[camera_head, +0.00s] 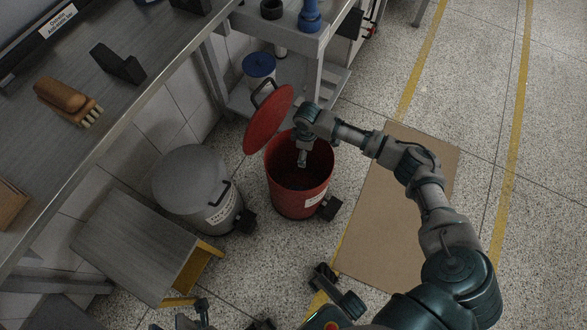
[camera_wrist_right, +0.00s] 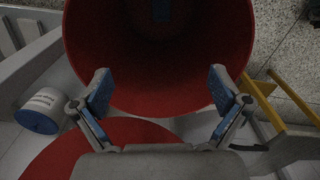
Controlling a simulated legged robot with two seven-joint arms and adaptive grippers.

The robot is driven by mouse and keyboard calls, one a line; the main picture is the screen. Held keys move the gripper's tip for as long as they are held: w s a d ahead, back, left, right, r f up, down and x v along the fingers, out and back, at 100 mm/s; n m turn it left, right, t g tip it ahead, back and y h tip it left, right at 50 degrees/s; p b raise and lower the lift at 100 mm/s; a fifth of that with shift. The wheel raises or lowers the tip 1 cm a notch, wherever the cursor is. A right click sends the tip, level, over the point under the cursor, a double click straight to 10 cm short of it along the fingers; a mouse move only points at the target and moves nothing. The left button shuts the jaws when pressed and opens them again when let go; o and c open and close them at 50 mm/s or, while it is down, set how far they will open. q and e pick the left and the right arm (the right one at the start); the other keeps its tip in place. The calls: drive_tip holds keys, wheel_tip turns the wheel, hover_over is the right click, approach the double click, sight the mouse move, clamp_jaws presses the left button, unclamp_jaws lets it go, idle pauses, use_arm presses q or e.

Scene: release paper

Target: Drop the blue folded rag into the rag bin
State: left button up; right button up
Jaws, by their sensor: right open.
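A red round bin (camera_head: 305,205) with a white label stands on the floor; the label's text is too small to read. Its red lid (camera_head: 268,120) is up on the far left side. My right gripper (camera_head: 302,160) points down at the bin's mouth. In the right wrist view my right gripper (camera_wrist_right: 159,80) is open, its blue-padded fingers wide apart with nothing between them. Beyond them, deep in the red bin (camera_wrist_right: 240,45), a small dark blue patch (camera_wrist_right: 161,10) shows, perhaps the blue folded rag. My left gripper is not clearly seen.
A bench (camera_head: 100,120) holds a brush (camera_head: 68,100). A blue-lidded container (camera_head: 259,68) is behind. A brown mat (camera_head: 385,240) lies right.

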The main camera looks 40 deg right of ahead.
wheel_tip(320, 180, up, 12)
idle(0.5)
drive_tip(key=shift+w+f, duration=0.1)
drive_tip(key=shift+a, duration=0.1)
